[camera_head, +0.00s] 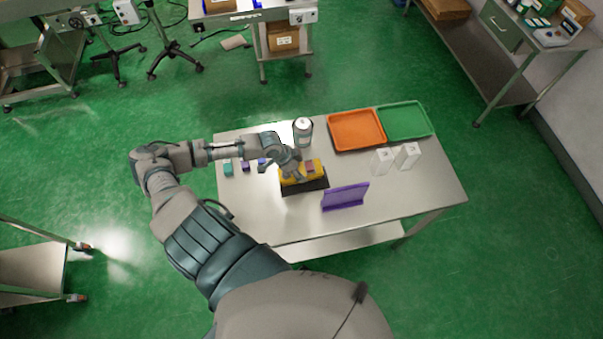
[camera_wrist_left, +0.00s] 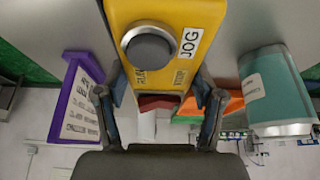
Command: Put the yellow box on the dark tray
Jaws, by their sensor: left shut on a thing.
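The yellow box (camera_head: 318,166) is at the middle of the steel table, right over the dark tray (camera_head: 318,185). I cannot tell whether it rests on the tray or hangs just above it. My left gripper (camera_head: 293,174) comes down on the box from the left and covers part of it. In the left wrist view the yellow box (camera_wrist_left: 190,14), with a grey knob and a "JOG" label, sits between the two fingers of my left gripper (camera_wrist_left: 160,90), which is shut on it. A red part shows at its end. The dark tray cannot be made out there. My right gripper is not in view.
A purple sign (camera_head: 345,196) stands close in front of the dark tray. A bottle (camera_head: 302,132) stands behind it. An orange tray (camera_head: 356,130) and a green tray (camera_head: 404,121) lie at the back right, near two white holders (camera_head: 395,158). Small coloured blocks (camera_head: 245,165) sit left.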

